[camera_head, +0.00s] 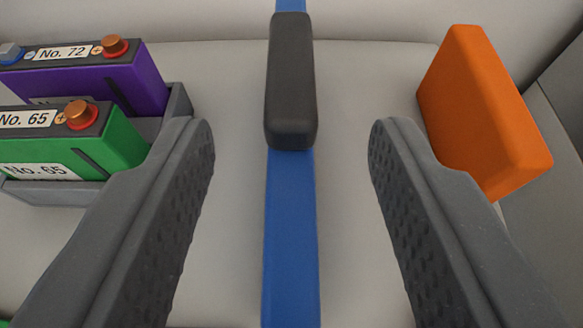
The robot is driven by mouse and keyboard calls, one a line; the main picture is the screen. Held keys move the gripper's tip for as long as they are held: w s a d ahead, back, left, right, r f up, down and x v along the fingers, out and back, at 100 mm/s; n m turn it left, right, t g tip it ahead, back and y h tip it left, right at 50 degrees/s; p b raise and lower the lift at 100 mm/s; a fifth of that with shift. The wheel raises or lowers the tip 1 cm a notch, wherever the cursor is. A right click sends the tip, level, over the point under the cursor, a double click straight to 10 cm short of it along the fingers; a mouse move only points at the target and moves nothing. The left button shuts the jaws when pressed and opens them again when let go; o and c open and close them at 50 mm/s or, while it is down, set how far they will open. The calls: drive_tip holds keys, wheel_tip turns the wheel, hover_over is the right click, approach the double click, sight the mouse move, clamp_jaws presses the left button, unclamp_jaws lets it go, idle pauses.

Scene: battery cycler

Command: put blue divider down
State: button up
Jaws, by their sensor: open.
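The blue divider (290,240) is a long narrow blue bar with a dark grey block-shaped handle (290,85) on top. It runs up the middle of the view across the pale surface. My gripper (290,145) is open, with one finger on each side of the divider. Clear gaps show between each finger and the divider, so neither finger touches it. The divider's lower end runs out of the picture.
A purple battery (95,78) labelled No. 72 and a green battery (75,145) labelled No. 65 sit in a grey tray (178,105) at left. An orange block (480,110) stands at right, near the right finger. Pale walls (390,20) close off the back and right.

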drive_tip(key=shift+v, duration=2.8)
wheel_tip(320, 180, up, 27)
drive_tip(key=t, duration=0.1)
drive_tip(key=s+r, duration=0.7)
drive_tip(key=r, duration=0.4)
drive_tip(key=s+a+r, duration=0.1)
drive_tip(key=s+r, duration=0.6)
drive_tip(key=r, duration=0.3)
drive_tip(key=shift+s+a+r+t, duration=0.2)
drive_tip(key=shift+s+r+t, duration=0.15)
drive_tip(key=shift+s+t, duration=0.05)
